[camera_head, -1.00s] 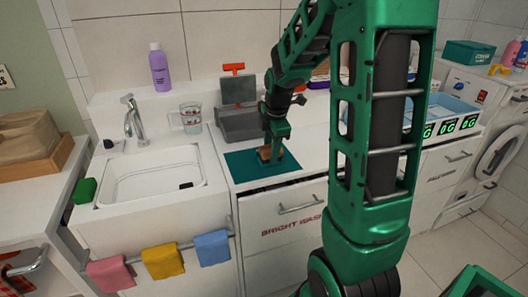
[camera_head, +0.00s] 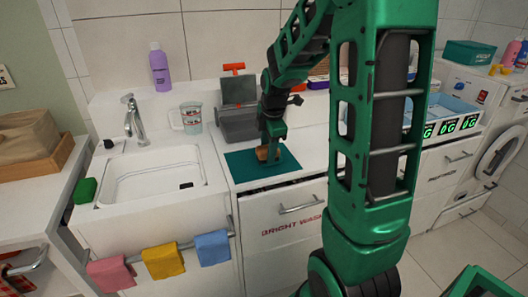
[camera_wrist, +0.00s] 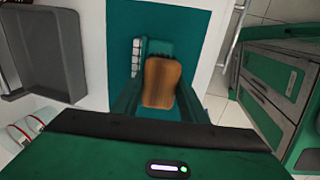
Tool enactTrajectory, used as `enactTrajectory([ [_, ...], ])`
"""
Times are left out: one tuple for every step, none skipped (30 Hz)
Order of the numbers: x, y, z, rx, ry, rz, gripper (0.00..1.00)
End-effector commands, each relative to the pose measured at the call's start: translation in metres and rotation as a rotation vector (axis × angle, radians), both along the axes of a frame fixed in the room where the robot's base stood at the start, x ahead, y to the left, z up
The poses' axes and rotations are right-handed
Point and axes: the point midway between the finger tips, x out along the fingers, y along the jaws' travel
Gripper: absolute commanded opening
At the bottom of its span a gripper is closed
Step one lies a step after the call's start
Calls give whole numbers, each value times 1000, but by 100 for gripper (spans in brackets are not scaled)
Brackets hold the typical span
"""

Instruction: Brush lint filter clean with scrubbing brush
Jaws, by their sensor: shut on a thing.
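My gripper (camera_head: 268,148) is low over the teal mat (camera_head: 238,164) on the counter. It is shut on a brown wooden-backed scrubbing brush (camera_head: 262,154). In the wrist view the brush (camera_wrist: 162,82) sits between the two fingers, above the mat (camera_wrist: 190,22). A pale, segmented strip (camera_wrist: 137,58) shows beside the brush; I cannot tell what it is. A grey panel with an orange-red handle (camera_head: 237,90), seemingly the lint filter, stands upright at a grey bin (camera_head: 238,127) behind the mat. My gripper is in front of the bin, apart from it.
The white sink (camera_head: 150,180) with a tap (camera_head: 132,115) is left of the mat. A measuring cup (camera_head: 191,118) and a purple bottle (camera_head: 159,67) stand behind it. A blue tray (camera_head: 452,108) with green displays is at right. The counter's front edge is close to the mat.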

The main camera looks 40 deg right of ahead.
Motion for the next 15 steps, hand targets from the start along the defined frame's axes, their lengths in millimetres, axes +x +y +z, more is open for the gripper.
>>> enactTrajectory([
  [-2,-4,-1,0,3,-4,21],
  [-2,-5,-2,0,3,-5,21],
  [-3,-7,-2,0,3,-5,21],
  [-3,-9,-2,0,4,-5,21],
  [-4,-10,-2,0,4,-5,21],
  [-4,-11,-3,0,4,-4,21],
  [-5,-12,-3,0,5,-4,21],
  [-5,-12,-3,0,5,-4,21],
  [-5,-13,-3,0,5,-4,21],
  [-5,-13,-3,1,6,-4,21],
  [-6,-14,-3,1,6,-4,21],
  [-6,-15,-3,0,6,-5,21],
  [-6,-16,-3,0,6,-5,21],
  [-7,-17,-3,0,7,-5,21],
  [-7,-18,-3,0,7,-6,21],
])
